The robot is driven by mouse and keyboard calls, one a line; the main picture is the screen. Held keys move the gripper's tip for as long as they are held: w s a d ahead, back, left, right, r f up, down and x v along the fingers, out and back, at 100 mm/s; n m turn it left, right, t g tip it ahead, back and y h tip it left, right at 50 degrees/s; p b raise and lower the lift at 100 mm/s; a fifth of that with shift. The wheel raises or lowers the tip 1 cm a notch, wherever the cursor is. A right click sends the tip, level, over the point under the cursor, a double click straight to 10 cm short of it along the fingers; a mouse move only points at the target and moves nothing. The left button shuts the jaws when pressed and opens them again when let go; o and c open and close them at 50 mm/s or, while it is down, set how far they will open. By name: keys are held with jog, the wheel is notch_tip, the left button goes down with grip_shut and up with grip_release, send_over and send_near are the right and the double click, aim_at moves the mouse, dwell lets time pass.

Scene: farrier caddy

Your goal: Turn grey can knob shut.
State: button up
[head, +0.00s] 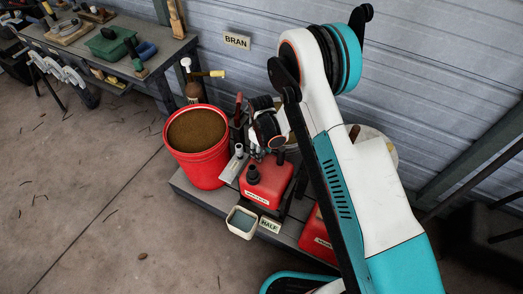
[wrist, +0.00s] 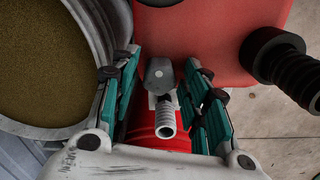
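In the wrist view a grey faceted knob (wrist: 159,76) sits in the gap between the two fingers of my gripper (wrist: 153,72). The fingers are open, with visible space on both sides of the knob. A grey ribbed spout (wrist: 165,118) stands just below the knob in the picture, over a red rounded body (wrist: 150,137) partly hidden by my gripper. In the head view my gripper (head: 266,128) is small and dark above the red can (head: 268,184); the knob cannot be made out there. The red can also shows in the wrist view (wrist: 200,35).
A grey bucket (wrist: 88,122) of grain is close on the left finger's side. A black threaded spout (wrist: 290,75) rises from the red can at right. A red bucket (head: 203,177) stands left of the can. A small pale container (head: 241,222) stands in front. Floor at left is open.

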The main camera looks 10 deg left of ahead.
jog(key=shift+r+p, duration=1)
jog(key=shift+r, duration=1.55)
jog(key=w+d+r+m+t, duration=0.1)
jog(key=d+r, duration=0.2)
jog(key=r, duration=0.5)
jog(key=w+d+r+m+t, duration=0.15)
jog(key=d+r, duration=0.25)
jog(key=r, duration=0.4)
jog(key=s+d+r+m+t, duration=0.1)
jog(key=s+d+r+m, duration=0.15)
jog(key=d+r, duration=0.6)
jog(key=s+d+r+m+t, duration=0.1)
jog(key=s+d+r, duration=0.35)
jog(key=r, duration=0.65)
jog(key=s+d+r+m+t, duration=0.1)
jog(key=s+d, duration=0.3)
jog(key=s, duration=0.5)
jog(key=s+d+r+m+t, duration=0.1)
jog(key=s+d+r+m, duration=0.3)
jog(key=s, duration=0.6)
jog(key=shift+d+r, duration=0.15)
jog(key=shift+d, duration=0.4)
